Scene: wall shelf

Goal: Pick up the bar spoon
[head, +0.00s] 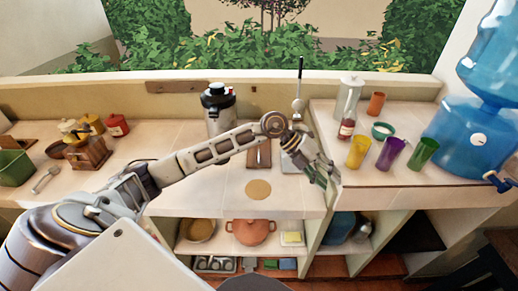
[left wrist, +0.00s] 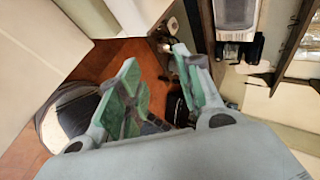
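A silver, spoon-like utensil (head: 45,179) lies on the left part of the counter, between a green bin and a wooden box. A tall, thin upright piece with a black top (head: 300,77) stands at the back middle. I cannot tell for certain which of these is the bar spoon. My left gripper (head: 321,181) points downward near the counter's front edge, right of the middle, far from the silver utensil. In the left wrist view its two green-padded fingers (left wrist: 157,62) are apart with nothing between them. My right gripper is not in view.
A steel canister (head: 217,107) stands behind my left arm. Coloured cups (head: 391,153) and a blue water bottle (head: 475,140) stand on the raised right counter. A pot (head: 250,232) sits on the shelf below. The counter's front left-middle is largely clear.

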